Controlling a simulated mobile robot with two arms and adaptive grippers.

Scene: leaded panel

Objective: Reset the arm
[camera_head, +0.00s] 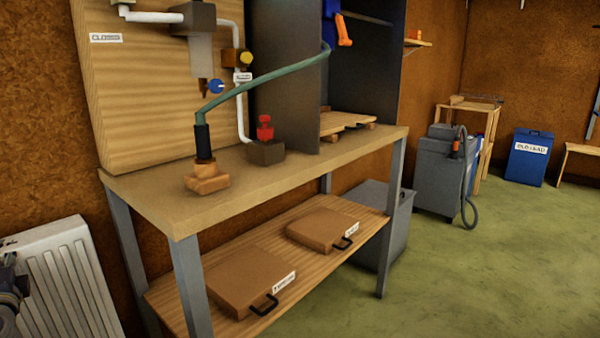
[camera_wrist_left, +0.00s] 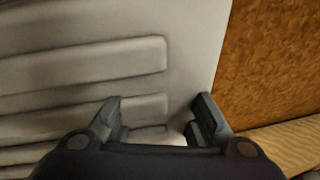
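My left gripper (camera_wrist_left: 158,118) shows in the left wrist view with its two dark fingers spread apart. Nothing is between the fingertips. Behind them is the pale ribbed surface of a white radiator (camera_wrist_left: 80,70), and a brown wall lies to the right. In the head view, a dark part of my left arm shows at the lower left edge, in front of the white radiator (camera_head: 65,275). The fingers of the left gripper cannot be made out there. My right gripper is in neither view.
A workbench (camera_head: 230,210) with grey legs stands in the middle. On it are a wooden block (camera_head: 207,178) with a green hose (camera_head: 270,75) and a red-knobbed part (camera_head: 265,135). Flat brown cases (camera_head: 240,280) lie on its lower shelf. Green floor (camera_head: 480,270) is clear at the right.

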